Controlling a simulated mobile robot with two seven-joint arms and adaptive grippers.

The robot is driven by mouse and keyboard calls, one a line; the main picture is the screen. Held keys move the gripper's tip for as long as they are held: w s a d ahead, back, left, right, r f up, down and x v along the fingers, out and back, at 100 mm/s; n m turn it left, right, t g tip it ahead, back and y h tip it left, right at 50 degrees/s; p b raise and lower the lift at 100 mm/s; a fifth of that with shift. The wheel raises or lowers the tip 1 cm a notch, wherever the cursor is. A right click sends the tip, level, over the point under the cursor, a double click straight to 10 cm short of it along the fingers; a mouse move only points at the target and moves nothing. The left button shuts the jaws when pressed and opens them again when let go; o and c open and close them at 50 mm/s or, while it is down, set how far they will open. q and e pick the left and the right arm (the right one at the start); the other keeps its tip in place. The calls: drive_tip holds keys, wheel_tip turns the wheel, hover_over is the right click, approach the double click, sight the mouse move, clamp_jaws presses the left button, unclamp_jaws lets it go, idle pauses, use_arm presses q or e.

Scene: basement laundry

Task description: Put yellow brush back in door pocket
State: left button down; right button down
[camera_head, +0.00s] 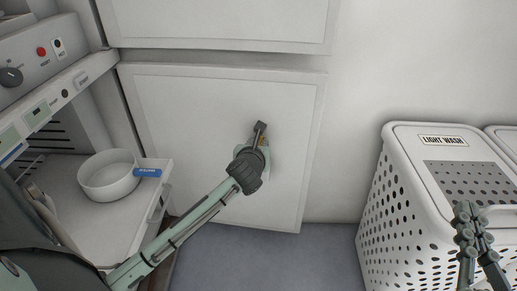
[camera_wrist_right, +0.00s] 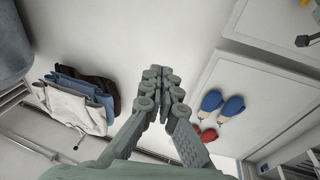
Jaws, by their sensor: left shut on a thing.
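My left gripper (camera_head: 260,128) is at the front of a white lower door panel (camera_head: 200,110). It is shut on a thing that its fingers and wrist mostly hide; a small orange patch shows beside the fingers. I cannot tell whether this is the yellow brush. No yellow brush shows clearly in either view, and I cannot make out a door pocket. My right gripper (camera_head: 474,213) is over the right hamper, with its fingers together and nothing between them; it also shows in the right wrist view (camera_wrist_right: 158,74).
An open machine at left holds a white round bowl (camera_head: 108,176) and a blue-labelled part (camera_head: 147,172). A perforated white hamper (camera_head: 400,200) marked LIGHT WASH stands at right. Grey floor (camera_head: 270,262) is free between.

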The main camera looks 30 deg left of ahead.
use_arm(q)
drive_tip(key=shift+w+f, duration=0.15)
drive_tip(key=shift+f, duration=0.5)
use_arm(e)
drive_tip(key=r, duration=0.1)
drive_tip(key=s+r+t, duration=0.1)
drive_tip(key=a+r+y, duration=0.1)
drive_tip(key=shift+s+r+t, duration=0.15)
drive_tip(key=shift+r+t, duration=0.1)
drive_tip(key=shift+t, duration=0.15)
use_arm(q)
drive_tip(key=shift+f, duration=0.1)
use_arm(e)
drive_tip(key=shift+d+f, duration=0.1)
use_arm(q)
drive_tip(key=c, duration=1.5)
unclamp_jaws()
drive_tip(key=shift+f, duration=0.1)
drive_tip(key=shift+o, duration=0.2)
use_arm(e)
drive_tip(key=shift+f, duration=0.15)
